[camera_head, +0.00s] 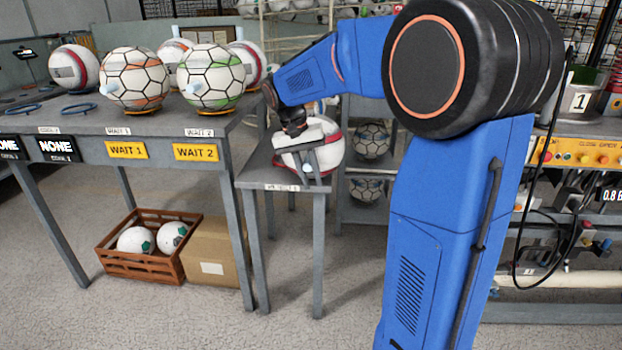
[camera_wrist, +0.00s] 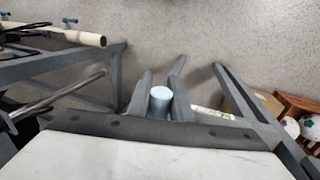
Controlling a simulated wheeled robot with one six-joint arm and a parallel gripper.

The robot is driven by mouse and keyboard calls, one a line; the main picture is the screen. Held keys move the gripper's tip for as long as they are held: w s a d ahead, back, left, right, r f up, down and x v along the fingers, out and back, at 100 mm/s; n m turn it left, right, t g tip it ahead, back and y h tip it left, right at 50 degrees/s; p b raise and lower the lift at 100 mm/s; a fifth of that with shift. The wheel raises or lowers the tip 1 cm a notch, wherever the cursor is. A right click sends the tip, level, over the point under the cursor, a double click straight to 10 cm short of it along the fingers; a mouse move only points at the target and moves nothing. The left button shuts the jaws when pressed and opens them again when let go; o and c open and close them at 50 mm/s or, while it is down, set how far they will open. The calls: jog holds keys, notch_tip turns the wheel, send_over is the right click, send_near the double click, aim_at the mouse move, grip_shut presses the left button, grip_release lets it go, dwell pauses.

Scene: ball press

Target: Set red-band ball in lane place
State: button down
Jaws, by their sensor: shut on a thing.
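A white ball with red bands (camera_head: 334,150) is over the small grey stand (camera_head: 247,179), partly hidden behind my gripper. My gripper (camera_head: 307,168) is low at the near side of this ball, its fingers pointing down. In the wrist view my gripper (camera_wrist: 160,98) has a short pale blue cylinder (camera_wrist: 160,102) between its fingers and is shut on it. I cannot tell whether the cylinder is joined to the ball, or whether the ball touches the stand. The long grey table (camera_head: 87,142) to the left has labels WAIT 1 and WAIT 2.
Two more red-banded balls (camera_head: 74,68) (camera_head: 247,62) and several patterned balls (camera_head: 134,78) stand on the long table. Below are a brown crate (camera_head: 127,262) with balls and a cardboard box (camera_head: 217,254). A machine bench (camera_head: 590,130) is at right. Floor in front is clear.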

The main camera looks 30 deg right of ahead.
jog(key=c, duration=1.6)
grip_release()
jog(key=v, duration=1.2)
jog(key=shift+s, duration=0.15)
